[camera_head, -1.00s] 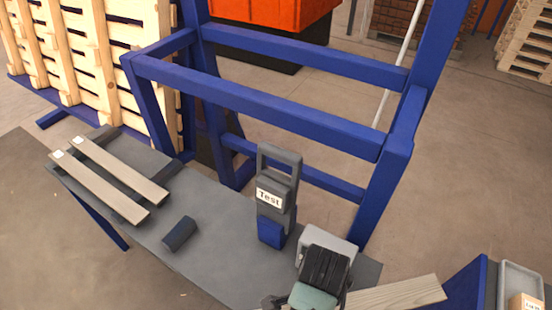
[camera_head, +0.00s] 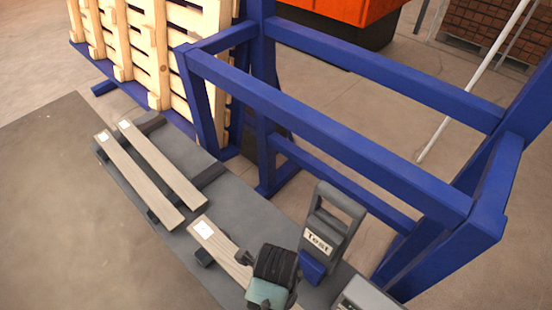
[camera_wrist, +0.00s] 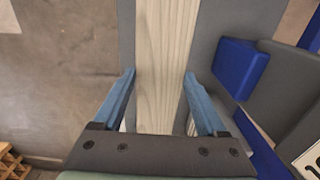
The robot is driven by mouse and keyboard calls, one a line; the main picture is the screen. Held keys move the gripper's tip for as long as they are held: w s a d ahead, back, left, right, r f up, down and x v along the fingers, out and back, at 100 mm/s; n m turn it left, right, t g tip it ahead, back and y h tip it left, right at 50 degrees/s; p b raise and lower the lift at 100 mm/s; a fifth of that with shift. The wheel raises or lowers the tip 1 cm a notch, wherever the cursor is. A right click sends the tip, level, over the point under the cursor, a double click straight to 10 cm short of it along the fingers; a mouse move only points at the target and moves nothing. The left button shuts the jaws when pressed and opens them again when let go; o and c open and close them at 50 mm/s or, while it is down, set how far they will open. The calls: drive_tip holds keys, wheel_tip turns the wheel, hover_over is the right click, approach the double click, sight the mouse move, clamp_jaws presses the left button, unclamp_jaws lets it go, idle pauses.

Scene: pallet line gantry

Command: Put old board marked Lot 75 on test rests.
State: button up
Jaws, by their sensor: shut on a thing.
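My gripper (camera_head: 262,275) is shut on a pale wooden board (camera_head: 222,247) at the lower middle of the head view. In the wrist view, my gripper (camera_wrist: 159,74) has one blue finger on each side of the board (camera_wrist: 166,50), which runs straight ahead between them. A white label (camera_head: 203,229) is on the board's far end, too small to read. That end is over a small dark block (camera_head: 203,257) on the grey bench; I cannot tell if they touch. A dark grey stand marked "Test" (camera_head: 325,238) with a blue part is right of the board.
Two labelled boards (camera_head: 140,178) (camera_head: 164,165) lie side by side across dark bars on the bench's (camera_head: 255,210) left end. A blue frame (camera_head: 330,125) stands behind the bench. A grey box (camera_head: 368,296) is at the lower right. The wrist view shows the blue part (camera_wrist: 240,68) close right.

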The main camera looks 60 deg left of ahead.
drive_tip(key=shift+f, duration=3.3)
drive_tip(key=shift+f, duration=0.2)
drive_tip(key=o, duration=1.6)
drive_tip(key=shift+r, duration=0.15)
wheel_tip(320, 180, up, 12)
drive_tip(key=shift+w+f, duration=0.1)
drive_tip(key=shift+f, duration=0.05)
drive_tip(key=shift+r, duration=0.2)
